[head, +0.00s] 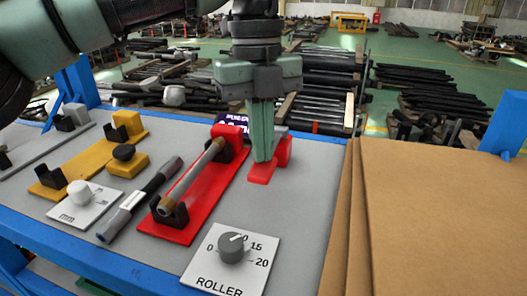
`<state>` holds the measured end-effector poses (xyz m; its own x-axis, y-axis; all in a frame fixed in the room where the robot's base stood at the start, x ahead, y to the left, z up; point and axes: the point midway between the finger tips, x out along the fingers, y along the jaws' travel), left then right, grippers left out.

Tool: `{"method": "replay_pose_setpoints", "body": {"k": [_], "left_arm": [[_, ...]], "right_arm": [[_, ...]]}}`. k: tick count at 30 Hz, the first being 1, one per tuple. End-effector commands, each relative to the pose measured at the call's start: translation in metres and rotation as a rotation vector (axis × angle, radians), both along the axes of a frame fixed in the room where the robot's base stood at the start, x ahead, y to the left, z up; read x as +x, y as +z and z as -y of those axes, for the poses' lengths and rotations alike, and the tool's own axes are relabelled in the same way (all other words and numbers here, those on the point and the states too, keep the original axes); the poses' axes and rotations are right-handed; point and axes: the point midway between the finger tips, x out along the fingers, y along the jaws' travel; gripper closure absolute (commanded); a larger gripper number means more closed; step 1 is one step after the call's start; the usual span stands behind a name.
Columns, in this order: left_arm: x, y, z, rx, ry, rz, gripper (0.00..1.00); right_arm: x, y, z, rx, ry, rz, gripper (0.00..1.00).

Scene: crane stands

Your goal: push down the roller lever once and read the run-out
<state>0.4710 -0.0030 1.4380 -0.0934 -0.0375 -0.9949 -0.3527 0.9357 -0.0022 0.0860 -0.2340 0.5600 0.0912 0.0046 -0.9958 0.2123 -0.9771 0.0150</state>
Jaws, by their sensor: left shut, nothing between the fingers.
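My left gripper (262,158) is shut and empty, pointing straight down in the middle of the head view. Its fingertips are over a red lever piece (261,175) at the right end of a red fixture; I cannot tell whether they touch it. The red fixture (192,230) holds a thin rod (190,177) lying in a black rest in front and a red block behind. A dark display (232,119) with light lettering stands behind the block; it is mostly hidden and its reading cannot be made out. My right gripper is not in view.
A grey dial (231,247) sits on a white ROLLER plate at the front. To the left are a dark pen-like tool (140,200), a white knob plate (86,204) and a yellow fixture (72,176). Cardboard boxes (440,210) stand close on the right. Grey table is bare between lever and boxes.

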Motion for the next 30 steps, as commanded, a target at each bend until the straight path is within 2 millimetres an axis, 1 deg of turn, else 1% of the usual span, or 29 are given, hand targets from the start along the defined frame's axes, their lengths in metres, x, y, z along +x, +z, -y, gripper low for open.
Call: {"method": "replay_pose_setpoints", "body": {"k": [7, 13, 15, 19, 25, 28, 30], "left_arm": [[0.002, 0.001, -0.001, 0.003, 0.003, 0.001, 1.0], [0.023, 0.014, -0.009, 0.003, 0.006, 0.0, 1.0], [0.029, 0.013, -0.011, 0.002, 0.005, -0.001, 1.0], [0.029, 0.009, -0.012, 0.004, 0.003, 0.001, 1.0], [0.03, 0.012, -0.011, 0.003, 0.003, 0.002, 1.0], [0.031, 0.021, -0.011, 0.003, 0.005, 0.004, 1.0], [0.032, 0.032, -0.012, 0.0, 0.004, 0.005, 1.0]], "right_arm": [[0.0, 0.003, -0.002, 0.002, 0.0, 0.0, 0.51], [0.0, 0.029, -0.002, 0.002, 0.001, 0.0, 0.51], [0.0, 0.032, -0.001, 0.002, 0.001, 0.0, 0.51], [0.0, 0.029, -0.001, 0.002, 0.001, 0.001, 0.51], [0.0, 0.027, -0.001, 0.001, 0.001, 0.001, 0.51], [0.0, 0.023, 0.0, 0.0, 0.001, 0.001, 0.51], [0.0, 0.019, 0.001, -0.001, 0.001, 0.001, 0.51]]}}
